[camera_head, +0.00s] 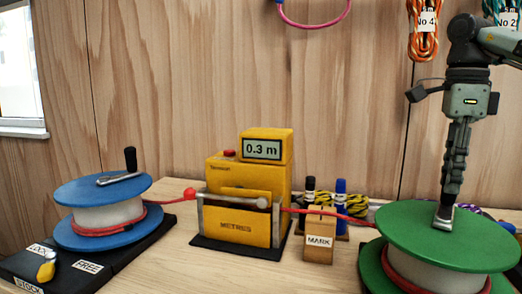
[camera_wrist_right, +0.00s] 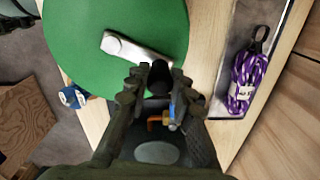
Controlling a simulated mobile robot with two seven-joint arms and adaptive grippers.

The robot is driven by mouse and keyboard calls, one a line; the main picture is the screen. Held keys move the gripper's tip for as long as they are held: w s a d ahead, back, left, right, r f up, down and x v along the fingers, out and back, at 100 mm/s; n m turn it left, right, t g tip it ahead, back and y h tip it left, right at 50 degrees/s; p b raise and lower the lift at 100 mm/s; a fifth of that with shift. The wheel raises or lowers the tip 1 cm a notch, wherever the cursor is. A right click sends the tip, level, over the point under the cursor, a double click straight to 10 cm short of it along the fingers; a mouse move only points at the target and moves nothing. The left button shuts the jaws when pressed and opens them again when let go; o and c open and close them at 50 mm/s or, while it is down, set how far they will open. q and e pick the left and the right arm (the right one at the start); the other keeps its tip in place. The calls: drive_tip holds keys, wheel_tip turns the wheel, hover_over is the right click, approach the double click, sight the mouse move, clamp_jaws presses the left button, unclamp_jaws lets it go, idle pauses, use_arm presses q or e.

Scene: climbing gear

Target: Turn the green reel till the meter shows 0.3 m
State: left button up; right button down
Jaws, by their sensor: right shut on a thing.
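The green reel (camera_head: 432,236) stands at the right front with red rope on its pale drum. The yellow meter (camera_head: 245,196) is in the middle, and its display (camera_head: 262,149) reads 0.3 m. My right gripper (camera_head: 445,212) points down over the reel's top. In the right wrist view, its fingers (camera_wrist_right: 158,80) are shut on the black crank handle (camera_wrist_right: 160,72), at the end of the silver crank arm (camera_wrist_right: 132,47). The red rope (camera_head: 325,213) runs between meter and green reel. My left gripper is not in view.
A blue reel (camera_head: 102,194) with its own crank stands on a black base at left, beside a yellow-knobbed lever (camera_head: 46,270) and LOCK and FREE labels. A wooden MARK block (camera_head: 319,240) and markers stand right of the meter. A purple rope bundle (camera_wrist_right: 243,82) lies beside the green reel.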

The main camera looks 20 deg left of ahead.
drive_tip(key=c, duration=1.2)
unclamp_jaws()
drive_tip(key=shift+r, duration=0.1)
